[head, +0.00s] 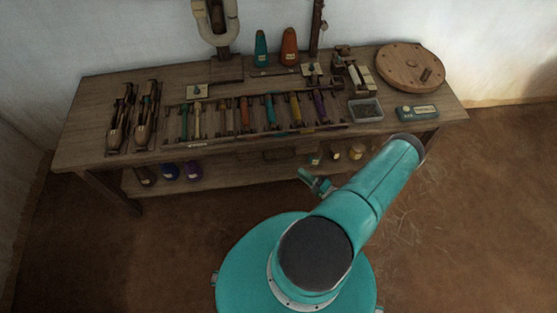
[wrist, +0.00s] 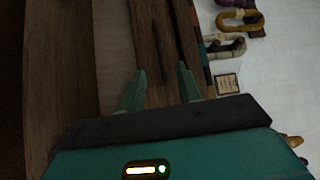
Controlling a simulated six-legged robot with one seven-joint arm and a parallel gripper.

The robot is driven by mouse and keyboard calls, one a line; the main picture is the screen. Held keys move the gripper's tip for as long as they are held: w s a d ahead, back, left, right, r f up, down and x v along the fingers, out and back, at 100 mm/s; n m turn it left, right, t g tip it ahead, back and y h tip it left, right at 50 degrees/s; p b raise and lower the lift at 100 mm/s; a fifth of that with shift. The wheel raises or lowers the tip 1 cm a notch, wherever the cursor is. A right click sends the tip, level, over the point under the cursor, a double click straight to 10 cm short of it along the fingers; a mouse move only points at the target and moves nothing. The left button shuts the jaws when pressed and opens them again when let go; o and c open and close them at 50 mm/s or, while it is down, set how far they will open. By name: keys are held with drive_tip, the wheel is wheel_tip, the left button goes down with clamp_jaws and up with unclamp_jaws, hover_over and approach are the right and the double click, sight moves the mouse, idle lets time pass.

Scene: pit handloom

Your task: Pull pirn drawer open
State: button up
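The workbench (head: 95,122) stands against the wall with a row of coloured pirns (head: 245,112) in a shallow tray along its top. A small pale label (head: 197,145) is on the front edge below them. I cannot make out for certain which part is the pirn drawer; a dark wooden piece (head: 281,155) shows under the front edge. My gripper (head: 312,181) is in front of the bench, low near its front. In the wrist view my gripper (wrist: 160,80) has its teal fingers apart, with dark wood boards (wrist: 155,40) beyond and nothing seen held.
Shuttles (head: 132,120) lie at the bench's left, a round wooden disc (head: 410,64) and clear box (head: 366,109) at its right. Purple cones (head: 180,171) stand on the lower shelf (head: 230,177). The brown floor (head: 470,200) is clear.

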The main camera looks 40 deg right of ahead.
sight(281, 158)
drive_tip(key=x, duration=1.1)
drive_tip(key=shift+w, duration=0.25)
clamp_jaws()
